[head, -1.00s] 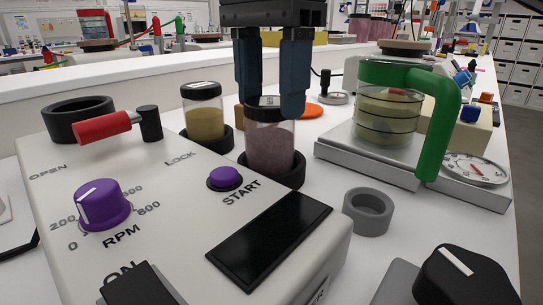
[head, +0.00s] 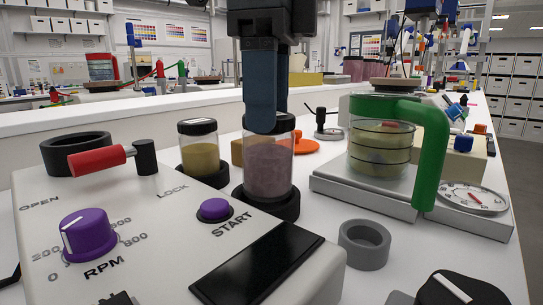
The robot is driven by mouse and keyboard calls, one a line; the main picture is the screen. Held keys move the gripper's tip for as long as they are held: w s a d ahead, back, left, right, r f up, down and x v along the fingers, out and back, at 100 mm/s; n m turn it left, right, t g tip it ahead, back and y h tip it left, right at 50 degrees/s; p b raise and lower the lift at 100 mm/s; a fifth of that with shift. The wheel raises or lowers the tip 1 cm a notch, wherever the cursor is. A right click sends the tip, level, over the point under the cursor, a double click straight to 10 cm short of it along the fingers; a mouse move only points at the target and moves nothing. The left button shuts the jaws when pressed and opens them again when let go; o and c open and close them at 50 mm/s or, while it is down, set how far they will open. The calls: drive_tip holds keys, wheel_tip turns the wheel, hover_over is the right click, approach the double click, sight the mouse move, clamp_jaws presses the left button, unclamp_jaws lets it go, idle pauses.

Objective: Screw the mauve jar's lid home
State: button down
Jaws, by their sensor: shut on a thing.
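The mauve jar (head: 268,172), clear with mauve powder inside, stands upright in a black ring holder behind the white machine. My gripper (head: 266,115) points straight down over it and is shut on the jar's lid. How far the lid is turned down cannot be seen.
A yellow-powder jar (head: 199,152) with a black lid stands close on the left. The white machine (head: 150,240) fills the front left. A green-handled beaker (head: 381,150) stands on a scale to the right. An empty grey ring (head: 364,246) lies in front.

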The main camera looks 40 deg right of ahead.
drive_tip(key=shift+c, duration=1.5)
unclamp_jaws()
wheel_tip(320, 180, down, 2)
drive_tip(key=shift+f, duration=0.1)
drive_tip(key=shift+w, duration=0.1)
drive_tip(key=shift+a+r+p, duration=0.25)
drive_tip(key=shift+r+p, duration=0.45)
drive_tip(key=r+p, duration=0.4)
drive_tip(key=r, duration=0.1)
drive_tip(key=r+p, duration=0.2)
drive_tip(key=r, duration=0.1)
drive_tip(key=shift+d, duration=0.4)
drive_tip(key=shift+a+r+p, duration=0.1)
drive_tip(key=shift+r+p, duration=0.2)
drive_tip(key=shift+r, duration=0.05)
